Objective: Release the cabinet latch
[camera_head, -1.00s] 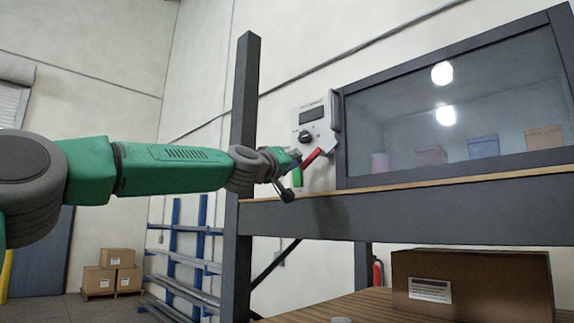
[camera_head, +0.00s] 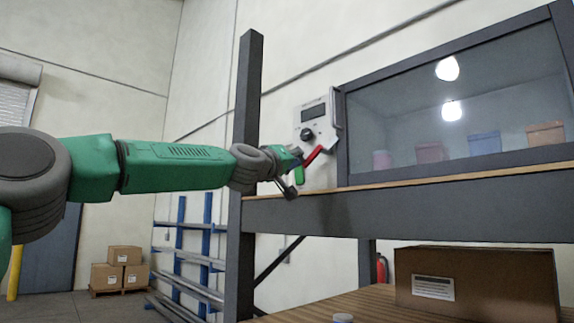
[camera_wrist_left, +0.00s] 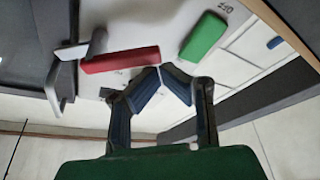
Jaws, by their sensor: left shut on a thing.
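A light grey latch panel (camera_head: 315,112) with a dark display and a black knob (camera_head: 306,135) hangs at the left end of the glass-fronted cabinet (camera_head: 460,110). A red handle (camera_head: 314,155) slants up to the right low on the panel, and a green block (camera_head: 300,175) sits below it. My left gripper (camera_head: 299,159) is at the handle's lower end. In the left wrist view, the gripper's fingertips (camera_wrist_left: 161,70) come together at the end of the red handle (camera_wrist_left: 120,60), beside the green block (camera_wrist_left: 203,38). The exact contact is hard to see. My right gripper is out of view.
A dark upright post (camera_head: 246,130) stands close behind my left forearm. The cabinet rests on a wood-topped shelf (camera_head: 400,213). A cardboard box (camera_head: 480,280) sits on the lower shelf. Blue racking (camera_head: 181,240) and stacked boxes (camera_head: 120,270) stand at the back left.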

